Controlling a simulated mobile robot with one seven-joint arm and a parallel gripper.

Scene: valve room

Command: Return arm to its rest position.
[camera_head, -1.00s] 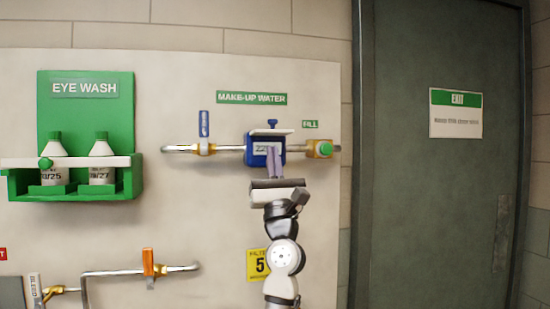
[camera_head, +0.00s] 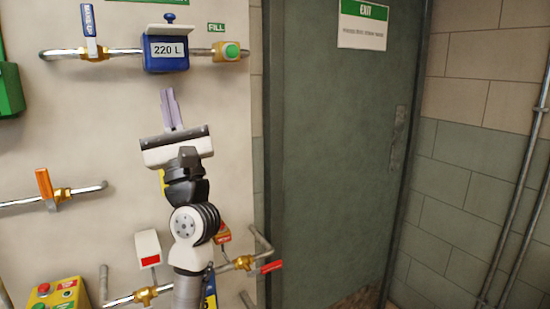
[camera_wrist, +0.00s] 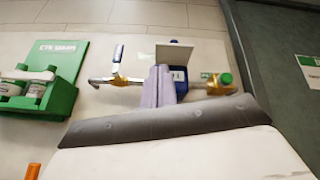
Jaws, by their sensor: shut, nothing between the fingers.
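My gripper (camera_head: 168,92) is in the left half of the head view, pointing up, with its purple fingers together and empty. It is below the blue meter reading 220 L (camera_head: 166,52) and apart from it in that picture. In the wrist view, the fingers (camera_wrist: 159,72) overlap the front of the blue meter (camera_wrist: 180,78) and partly hide its display.
A green FILL button (camera_head: 232,51) is right of the meter and a blue-handled valve (camera_head: 90,30) left. Below are an orange-handled valve (camera_head: 46,185), a red-handled valve (camera_head: 270,267) and a yellow button box (camera_head: 58,296). A grey exit door (camera_head: 335,170) stands right.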

